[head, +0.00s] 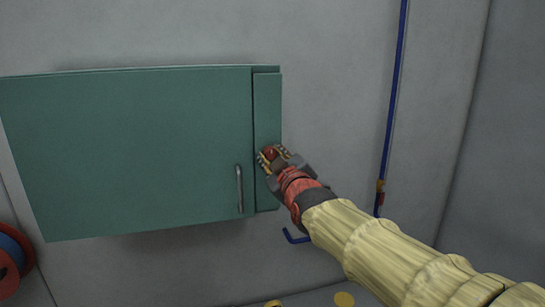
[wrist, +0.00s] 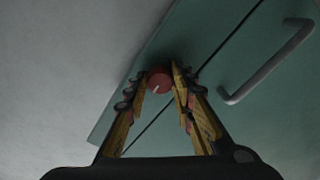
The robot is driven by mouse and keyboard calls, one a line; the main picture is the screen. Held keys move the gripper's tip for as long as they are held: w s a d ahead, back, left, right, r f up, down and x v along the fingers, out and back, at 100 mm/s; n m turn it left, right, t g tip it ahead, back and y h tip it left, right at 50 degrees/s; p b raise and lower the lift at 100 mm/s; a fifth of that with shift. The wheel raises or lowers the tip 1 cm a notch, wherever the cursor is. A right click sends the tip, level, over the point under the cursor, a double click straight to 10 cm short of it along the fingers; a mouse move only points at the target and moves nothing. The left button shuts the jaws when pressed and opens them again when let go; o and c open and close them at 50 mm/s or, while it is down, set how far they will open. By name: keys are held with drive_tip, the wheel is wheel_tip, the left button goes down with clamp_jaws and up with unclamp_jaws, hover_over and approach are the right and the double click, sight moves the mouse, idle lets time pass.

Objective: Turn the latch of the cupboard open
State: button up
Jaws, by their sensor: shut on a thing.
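The green cupboard (head: 130,145) hangs on the grey wall in the head view. Its door looks closed, with a grey bar handle (head: 239,188) near its right edge; the handle also shows in the wrist view (wrist: 268,62). The latch, a round red knob (wrist: 159,81) with a white mark, sits on the narrow strip (head: 267,105) right of the door seam. My gripper (head: 268,155) is at this strip, with its yellow fingers shut on the red latch from both sides. The fingers partly hide the latch in the head view.
A blue pipe (head: 393,95) with an orange fitting runs down the wall to the right. A red and blue reel (head: 12,262) is at the lower left. Yellow discs (head: 344,299) lie at the bottom. The wall between cupboard and pipe is bare.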

clamp_jaws()
drive_tip(key=shift+f+m+b, duration=0.1)
drive_tip(key=shift+m+b, duration=0.2)
drive_tip(key=shift+b, duration=0.1)
drive_tip(key=m+b, duration=0.2)
drive_tip(key=b, duration=0.1)
drive_tip(key=shift+f, duration=0.15)
drive_tip(key=m+b, duration=0.3)
drive_tip(key=m, duration=0.2)
drive_tip(key=m+b, duration=0.1)
drive_tip(key=m, duration=0.4)
drive_tip(key=shift+r+b, duration=0.2)
drive_tip(key=shift+b, duration=0.15)
drive_tip(key=m, duration=0.5)
drive_tip(key=shift+b, duration=0.35)
drive_tip(key=shift+m, duration=0.3)
